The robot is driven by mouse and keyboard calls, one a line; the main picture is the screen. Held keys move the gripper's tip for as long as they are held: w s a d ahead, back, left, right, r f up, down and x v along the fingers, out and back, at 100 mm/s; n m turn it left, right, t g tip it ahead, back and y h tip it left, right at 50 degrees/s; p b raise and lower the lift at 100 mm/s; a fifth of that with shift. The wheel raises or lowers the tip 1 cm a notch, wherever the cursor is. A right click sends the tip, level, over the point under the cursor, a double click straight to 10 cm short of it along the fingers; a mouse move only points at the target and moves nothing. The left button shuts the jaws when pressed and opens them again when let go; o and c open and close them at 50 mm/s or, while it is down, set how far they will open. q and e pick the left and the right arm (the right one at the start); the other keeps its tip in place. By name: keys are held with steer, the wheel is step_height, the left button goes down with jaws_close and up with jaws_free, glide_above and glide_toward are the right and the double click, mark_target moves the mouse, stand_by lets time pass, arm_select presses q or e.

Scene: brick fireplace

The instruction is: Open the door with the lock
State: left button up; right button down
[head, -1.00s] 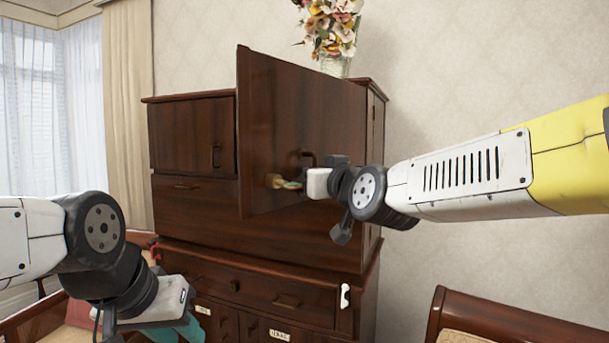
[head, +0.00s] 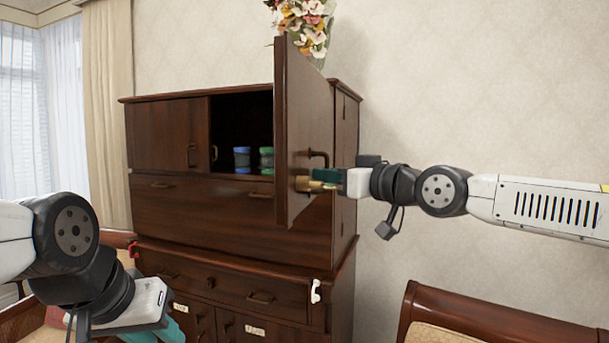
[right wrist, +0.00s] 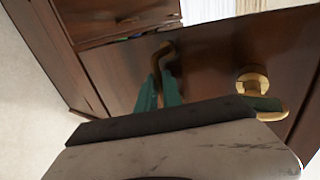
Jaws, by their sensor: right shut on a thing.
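The dark wooden door (head: 300,125) of the cabinet's upper right compartment stands swung out, its edge toward me in the head view. A brass lock (head: 303,184) sits on its face, with a brass piece sticking out of it; the round lock (right wrist: 252,80) also shows in the right wrist view. A dark bent handle (head: 318,156) is just above it. My right gripper (head: 330,177) is at the handle; in the right wrist view its green fingers (right wrist: 160,92) close around the handle (right wrist: 165,54). My left gripper (head: 178,328) is low at left, its fingers partly cut off.
Blue-lidded (head: 242,160) and green-lidded (head: 266,160) containers stand inside the opened compartment. A flower vase (head: 305,30) stands on the cabinet (head: 235,215). A wooden chair or bed end (head: 480,315) is at lower right. Wall space at right is free beyond my arm.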

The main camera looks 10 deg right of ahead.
steer(key=shift+s+d+r+n+g+y, duration=0.15)
steer(key=shift+d+n+y, duration=0.15)
steer(key=shift+d, duration=0.45)
steer(key=shift+s+d+r+n+g+y, duration=0.1)
steer(key=shift+d+n+g+y, duration=0.1)
steer(key=shift+d+y, duration=0.35)
steer(key=shift+d, duration=0.15)
steer(key=c, duration=1.8)
jaws_free()
steer(key=shift+f, duration=0.1)
steer(key=shift+f, duration=0.1)
